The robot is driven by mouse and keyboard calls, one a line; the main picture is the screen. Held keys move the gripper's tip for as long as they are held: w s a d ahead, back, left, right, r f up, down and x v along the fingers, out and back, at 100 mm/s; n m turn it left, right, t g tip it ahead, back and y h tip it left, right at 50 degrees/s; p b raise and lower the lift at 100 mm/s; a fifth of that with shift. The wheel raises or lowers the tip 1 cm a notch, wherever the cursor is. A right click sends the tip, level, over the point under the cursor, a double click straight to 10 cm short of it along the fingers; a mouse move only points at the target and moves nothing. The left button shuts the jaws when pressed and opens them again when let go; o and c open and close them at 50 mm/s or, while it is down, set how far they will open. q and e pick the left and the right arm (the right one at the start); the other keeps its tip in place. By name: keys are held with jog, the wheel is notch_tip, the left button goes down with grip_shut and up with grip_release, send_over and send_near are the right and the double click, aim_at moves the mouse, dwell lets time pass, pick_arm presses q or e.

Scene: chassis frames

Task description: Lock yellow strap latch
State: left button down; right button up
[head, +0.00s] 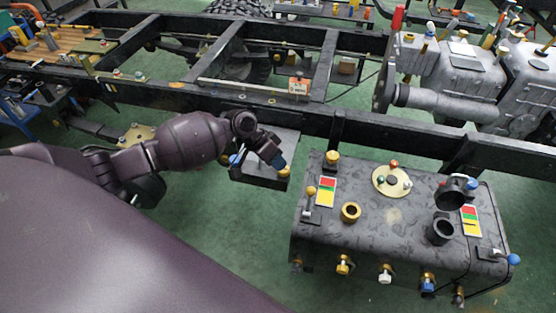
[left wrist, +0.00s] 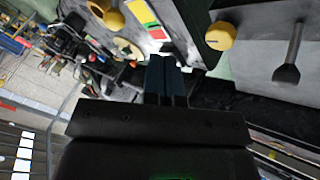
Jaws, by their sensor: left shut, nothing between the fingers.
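On the black tank (head: 385,215), a short lever with a yellow ball (head: 310,191) stands roughly upright at the left end, beside a red-yellow-green label (head: 326,190); I take it for the yellow strap latch. My left gripper (head: 280,163) is shut and empty, its blue fingertips up and left of that ball, apart from it. The fingertips are close to a yellow knob (head: 284,172) on a small black box; contact cannot be told. In the left wrist view, the shut fingers (left wrist: 166,62) point toward the label (left wrist: 146,14), with a yellow knob (left wrist: 221,36) to their right. My right gripper is out of view.
The chassis rail (head: 260,112) runs behind the gripper. Green floor shows left of the tank.

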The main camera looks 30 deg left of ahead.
aim_at(310, 198)
pick_arm(q)
jog(key=d+f, duration=0.4)
jog(key=d, duration=0.3)
jog(key=shift+s+d+t+p, duration=0.25)
jog(key=shift+t+p, duration=0.15)
jog(key=shift+p, duration=0.05)
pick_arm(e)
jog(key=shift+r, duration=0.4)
